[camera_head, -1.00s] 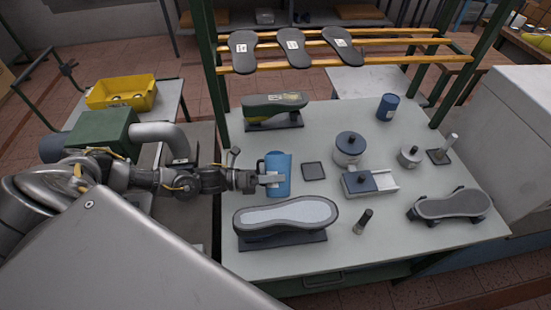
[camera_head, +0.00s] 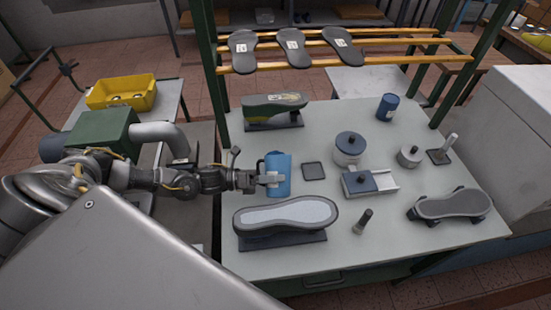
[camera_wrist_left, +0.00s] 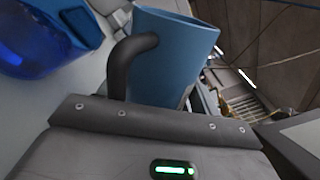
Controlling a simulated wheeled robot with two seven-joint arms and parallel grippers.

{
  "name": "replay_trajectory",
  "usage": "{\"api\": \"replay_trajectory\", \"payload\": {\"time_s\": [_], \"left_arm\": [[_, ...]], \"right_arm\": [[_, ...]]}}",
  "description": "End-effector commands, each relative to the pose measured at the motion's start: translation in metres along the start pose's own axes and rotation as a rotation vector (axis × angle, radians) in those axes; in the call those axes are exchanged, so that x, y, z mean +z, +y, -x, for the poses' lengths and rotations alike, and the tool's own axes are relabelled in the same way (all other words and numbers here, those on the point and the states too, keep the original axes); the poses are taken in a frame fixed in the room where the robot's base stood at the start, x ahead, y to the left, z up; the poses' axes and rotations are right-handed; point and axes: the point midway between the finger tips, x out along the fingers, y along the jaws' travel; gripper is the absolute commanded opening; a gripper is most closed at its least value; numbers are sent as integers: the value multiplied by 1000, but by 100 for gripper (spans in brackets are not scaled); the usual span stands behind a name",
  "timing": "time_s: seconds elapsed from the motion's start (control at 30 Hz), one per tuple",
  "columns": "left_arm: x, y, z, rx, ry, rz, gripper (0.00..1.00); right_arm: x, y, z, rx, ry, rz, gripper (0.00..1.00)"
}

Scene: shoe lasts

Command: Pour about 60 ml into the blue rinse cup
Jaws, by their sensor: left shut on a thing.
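My left gripper (camera_head: 268,179) is shut on the blue jug (camera_head: 280,186), at the left side of the grey table. The jug has a black handle on its left side. In the left wrist view the blue jug (camera_wrist_left: 180,50) shows its rim and dark handle; I see no liquid leaving it. A small dark blue cup (camera_head: 387,108) with a pale label stands at the table's back right, well apart from the jug. A glossy blue round thing (camera_wrist_left: 30,45) is cut off at the left of the wrist view; I cannot tell what it is. My right gripper is not in view.
A dark square pad (camera_head: 313,171) lies just right of the jug. A shoe last (camera_head: 285,215) stands in front and another (camera_head: 275,107) behind. A lidded pot (camera_head: 350,149) and a lidded box (camera_head: 361,183) are farther right. A rack (camera_head: 350,62) crosses behind.

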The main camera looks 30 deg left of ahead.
Motion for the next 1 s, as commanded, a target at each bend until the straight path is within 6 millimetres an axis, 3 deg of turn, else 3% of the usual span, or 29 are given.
{"api": "replay_trajectory", "payload": {"time_s": [0.47,0.6,0.8,1.0], "left_arm": [[12,-11,0,-1,0,-73,35],[-5,7,0,0,2,-215,35],[-29,22,0,-2,3,-366,35],[-37,14,1,-1,6,-598,35]], "right_arm": [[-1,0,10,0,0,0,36],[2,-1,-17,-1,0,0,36],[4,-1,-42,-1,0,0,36],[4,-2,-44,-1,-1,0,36]]}}
